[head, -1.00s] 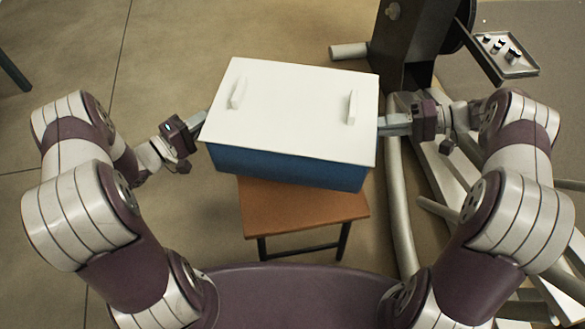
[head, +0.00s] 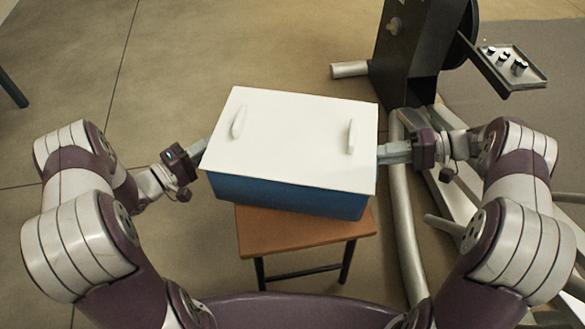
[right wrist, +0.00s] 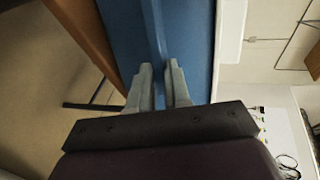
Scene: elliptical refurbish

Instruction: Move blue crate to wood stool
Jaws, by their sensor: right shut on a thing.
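The blue crate (head: 285,196) with a white lid (head: 295,150) is level between my two arms, over the wood stool (head: 305,238). The crate covers the stool's far part; only the front of its brown top and its dark legs show. I cannot tell whether the crate touches the stool. My right gripper (head: 382,153) is shut on the crate's right side; in the right wrist view its fingers (right wrist: 160,85) close on a blue ridge. My left gripper (head: 202,158) is at the crate's left side, its fingertips hidden at the lid's edge.
A dark exercise machine (head: 415,60) with pale floor tubes (head: 402,225) stands close on the right, near my right arm. A small tray (head: 515,70) with several small items is at the upper right. The floor at left is open.

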